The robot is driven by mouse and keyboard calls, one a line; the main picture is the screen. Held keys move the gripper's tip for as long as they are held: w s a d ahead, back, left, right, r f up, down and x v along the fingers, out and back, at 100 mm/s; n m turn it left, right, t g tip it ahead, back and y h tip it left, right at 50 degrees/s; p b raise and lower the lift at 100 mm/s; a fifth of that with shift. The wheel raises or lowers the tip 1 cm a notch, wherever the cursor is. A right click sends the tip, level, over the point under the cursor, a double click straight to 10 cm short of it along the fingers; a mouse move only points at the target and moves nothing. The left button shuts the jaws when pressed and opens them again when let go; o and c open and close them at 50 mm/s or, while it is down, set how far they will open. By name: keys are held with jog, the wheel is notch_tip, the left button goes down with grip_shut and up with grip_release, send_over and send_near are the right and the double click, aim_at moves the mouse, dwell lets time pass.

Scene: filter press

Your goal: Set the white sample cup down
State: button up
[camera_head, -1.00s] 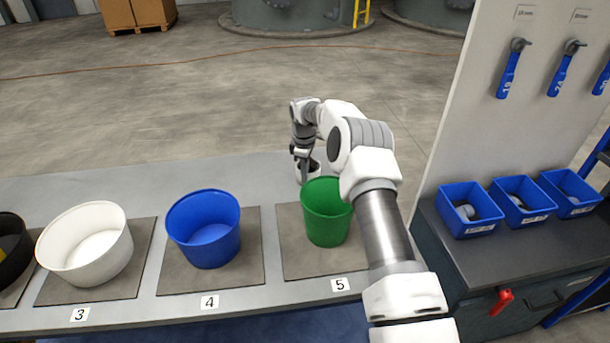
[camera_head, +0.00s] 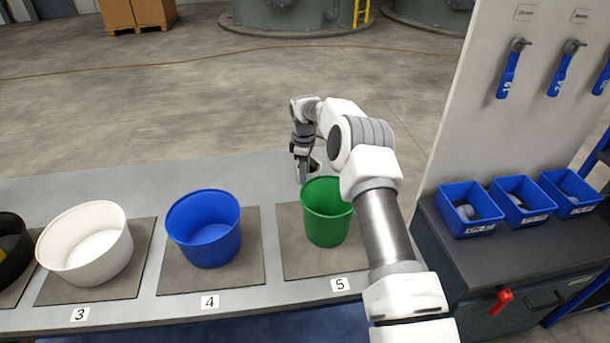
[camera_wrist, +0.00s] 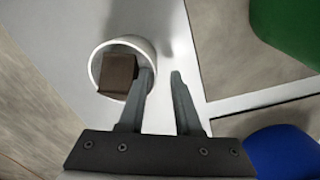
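The white sample cup (camera_wrist: 95,62) shows in the wrist view as a round white rim with a brown block (camera_wrist: 118,76) inside. It is close to the far edge of the bench (camera_wrist: 215,45). My gripper (camera_wrist: 162,72) is open, with a gap between its fingers. The left finger overlaps the cup's right rim, and the right finger is clear of the cup, to its right. I cannot tell whether the left finger touches the cup. In the head view my gripper (camera_head: 306,174) is low behind the green bucket (camera_head: 325,228), and the cup is mostly hidden there.
A blue bucket (camera_head: 208,240) and a white bucket (camera_head: 72,252) stand on grey mats to the left. Blue bins (camera_head: 470,209) stand on a dark cabinet at right, below a panel with blue-handled valves. The bench behind the buckets is mostly clear.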

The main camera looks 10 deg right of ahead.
jog(key=s+a+r+m+t, duration=0.1)
jog(key=s+r, duration=0.3)
jog(key=r, duration=0.8)
jog(key=s+r+m, duration=0.1)
jog(key=s+r, duration=0.3)
jog(key=r, duration=0.9)
jog(key=s+r+m+t, duration=0.1)
jog(key=s+r+m, duration=0.3)
jog(key=s+r, duration=0.6)
jog(key=s+d+f+m+t, duration=0.1)
jog(key=s+f+m, duration=0.1)
jog(key=s, duration=1.1)
jog(key=s+d+f+m+t, duration=0.1)
jog(key=s+m, duration=0.4)
jog(key=s, duration=0.9)
jog(key=shift+s+d+f+t, duration=0.15)
jog(key=shift+d+f+t, duration=0.3)
jog(key=shift+f, duration=0.9)
jog(key=shift+a, duration=0.1)
